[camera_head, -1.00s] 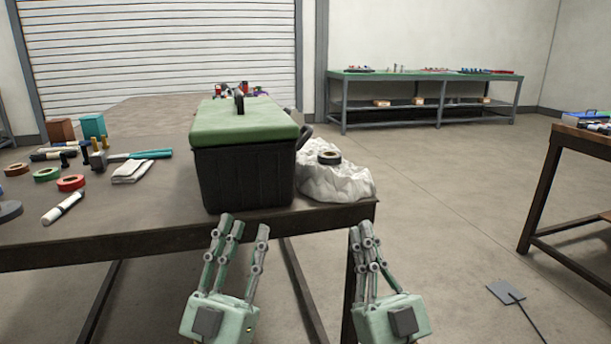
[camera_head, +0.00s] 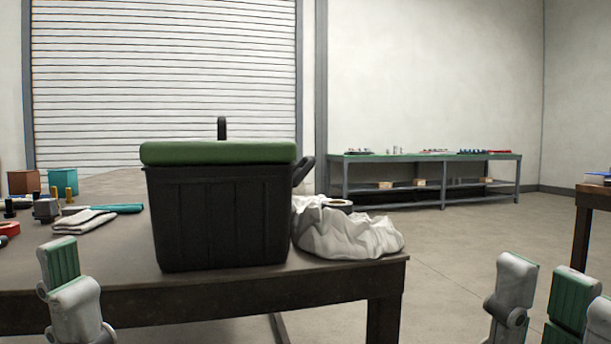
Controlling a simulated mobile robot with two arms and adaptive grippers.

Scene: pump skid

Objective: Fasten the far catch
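A black ribbed box (camera_head: 220,220) with a green lid (camera_head: 218,153) stands on the near table. The lid lies on the box. A black upright piece (camera_head: 221,128) rises behind the lid's top. A black loop-shaped part (camera_head: 303,170) sticks out from the box's upper right side. I cannot tell which part is the far catch; the box's far side is hidden. My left gripper (camera_head: 66,280) is at the lower left, apart from the box, with only part of its fingers in view. My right gripper (camera_head: 542,290) is at the lower right, empty, its fingers apart.
A crumpled white cloth or bag (camera_head: 345,235) with a dark tape roll (camera_head: 339,205) lies right of the box. A folded cloth (camera_head: 82,222), a teal-handled tool (camera_head: 118,208) and small items lie left. A green-topped bench (camera_head: 430,156) stands behind. Floor right of the table is clear.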

